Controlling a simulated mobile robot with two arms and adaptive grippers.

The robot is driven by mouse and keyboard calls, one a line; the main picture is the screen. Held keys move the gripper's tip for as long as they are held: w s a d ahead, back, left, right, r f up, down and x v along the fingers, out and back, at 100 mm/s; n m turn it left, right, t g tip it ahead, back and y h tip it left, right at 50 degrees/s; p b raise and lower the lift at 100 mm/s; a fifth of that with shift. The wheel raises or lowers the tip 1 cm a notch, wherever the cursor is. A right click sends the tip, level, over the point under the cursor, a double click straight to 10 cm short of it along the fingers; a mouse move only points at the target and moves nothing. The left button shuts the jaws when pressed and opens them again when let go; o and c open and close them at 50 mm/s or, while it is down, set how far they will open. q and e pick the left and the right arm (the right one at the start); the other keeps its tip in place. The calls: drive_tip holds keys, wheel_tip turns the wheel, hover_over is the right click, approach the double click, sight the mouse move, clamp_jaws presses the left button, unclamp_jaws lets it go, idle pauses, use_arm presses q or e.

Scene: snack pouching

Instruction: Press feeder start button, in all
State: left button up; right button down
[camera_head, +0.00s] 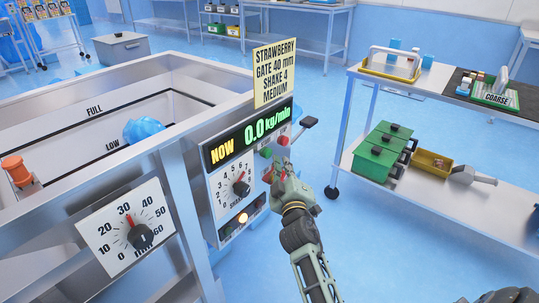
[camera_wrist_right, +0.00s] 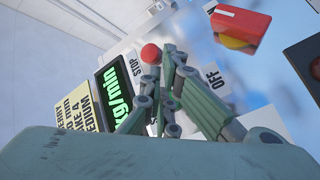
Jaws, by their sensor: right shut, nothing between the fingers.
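The feeder's control panel (camera_head: 221,160) is on the front of the metal hopper. Its display (camera_head: 249,133) reads NOW 0.0 kg/min and also shows in the wrist view (camera_wrist_right: 117,88). A red STOP button (camera_wrist_right: 151,53) sits beside the display. My left gripper is out of view.
The shake dial (camera_head: 240,186), a lit lamp (camera_head: 242,218) and the gate dial (camera_head: 140,237) are on the feeder. A yellow card (camera_head: 275,73) stands above the display. A red-and-yellow switch (camera_wrist_right: 240,28) shows nearby. A shelved table (camera_head: 440,190) stands right; floor between is clear.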

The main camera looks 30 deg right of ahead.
drive_tip(key=shift+w, duration=0.15)
idle(0.7)
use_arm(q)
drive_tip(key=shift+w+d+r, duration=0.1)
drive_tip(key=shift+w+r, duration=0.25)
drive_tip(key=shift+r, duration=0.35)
use_arm(e)
drive_tip(key=shift+w+a, duration=0.15)
drive_tip(key=shift+w, duration=0.1)
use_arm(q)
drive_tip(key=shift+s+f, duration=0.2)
use_arm(e)
drive_tip(key=shift+w, duration=0.1)
